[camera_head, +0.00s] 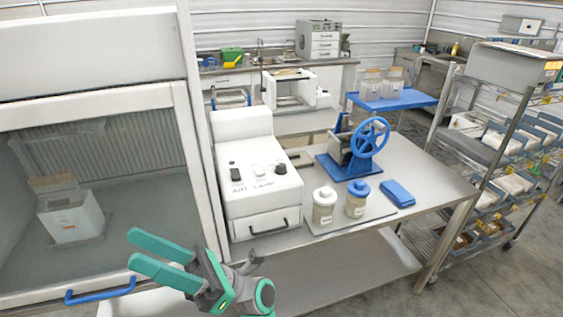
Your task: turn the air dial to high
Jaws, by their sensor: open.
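A white machine (262,180) stands on the steel table, with controls on its sloped top panel. A dark knob (236,174) is at the panel's left and another dark knob (281,169) at its right. A pale control (258,170) lies between them. The lettering below is too small to read surely, so I cannot tell which control is the air dial or its setting. My gripper (134,250) has teal fingers, open and empty, pointing left. It is in front of the cabinet, to the lower left of the machine and apart from the knobs.
A glass-fronted cabinet (185,130) with a blue handle (100,291) is at left. On the table (420,165) are a blue-wheeled device (369,138), two lidded jars (324,205) (357,199) and a blue item (397,193). A loaded rack (512,115) stands at right.

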